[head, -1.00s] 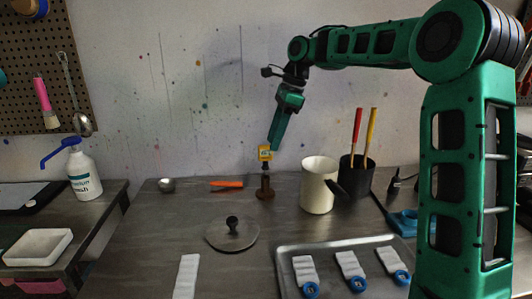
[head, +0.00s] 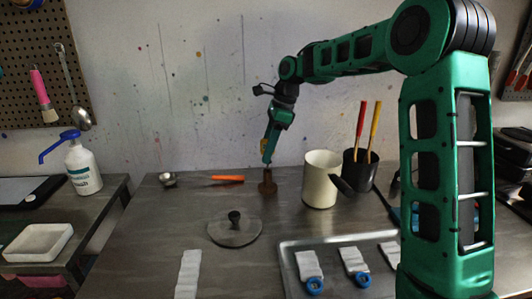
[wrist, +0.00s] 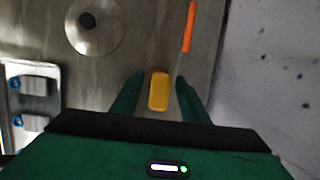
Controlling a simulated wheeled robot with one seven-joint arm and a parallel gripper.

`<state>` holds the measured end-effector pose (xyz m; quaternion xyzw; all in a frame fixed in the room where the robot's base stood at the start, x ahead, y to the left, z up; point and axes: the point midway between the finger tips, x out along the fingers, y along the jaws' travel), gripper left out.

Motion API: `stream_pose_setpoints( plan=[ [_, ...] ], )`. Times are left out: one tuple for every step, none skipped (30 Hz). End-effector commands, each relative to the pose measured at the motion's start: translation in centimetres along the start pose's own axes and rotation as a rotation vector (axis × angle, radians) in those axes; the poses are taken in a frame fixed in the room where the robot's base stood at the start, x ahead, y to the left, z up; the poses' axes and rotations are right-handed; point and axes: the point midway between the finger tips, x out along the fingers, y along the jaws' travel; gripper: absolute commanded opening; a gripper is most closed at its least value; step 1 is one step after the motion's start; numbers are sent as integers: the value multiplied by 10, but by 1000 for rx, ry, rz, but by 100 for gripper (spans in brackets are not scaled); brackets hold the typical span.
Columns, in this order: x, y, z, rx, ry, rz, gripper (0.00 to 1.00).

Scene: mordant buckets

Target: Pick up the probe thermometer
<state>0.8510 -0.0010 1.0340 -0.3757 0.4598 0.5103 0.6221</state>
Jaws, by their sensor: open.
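The probe thermometer (wrist: 159,91) has a yellow rounded head, seen from above in the wrist view. In the head view its yellow head (head: 263,146) is mostly hidden by my gripper. It stands upright in a small brown holder (head: 267,184) near the back of the dark bench. My gripper (wrist: 160,76) is open, with one green finger on each side of the yellow head and a gap visible on both sides. In the head view my gripper (head: 267,161) points down just above the holder. Whether a finger touches the thermometer cannot be told.
An orange-handled tool (head: 228,178) lies left of the holder. A cream pot (head: 320,182) and a black pot (head: 358,172) with red and yellow handles stand to the right. A round knobbed lid (head: 235,230) lies in front. A metal tray (head: 290,248) is front right.

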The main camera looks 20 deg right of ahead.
Motion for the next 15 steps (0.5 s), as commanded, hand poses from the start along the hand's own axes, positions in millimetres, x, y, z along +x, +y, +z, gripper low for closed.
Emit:
stream_pose_setpoints(
  plan=[
    [8,0,2,-2,0,2,41],
    [12,0,1,0,0,1,41],
    [17,0,1,1,1,2,41],
    [20,0,1,0,1,1,41],
    [22,0,2,-1,0,1,41],
    [25,0,1,-1,0,0,41],
    [26,0,1,-1,0,0,41],
    [27,0,1,-1,1,0,41],
    [27,0,1,0,1,0,41],
    [27,0,1,0,1,-1,41],
    [27,0,1,0,0,-1,41],
    [27,0,1,0,0,-1,41],
    [27,0,1,0,0,-1,41],
    [27,0,1,0,0,-1,41],
    [27,0,1,0,0,-1,36]
  ],
)
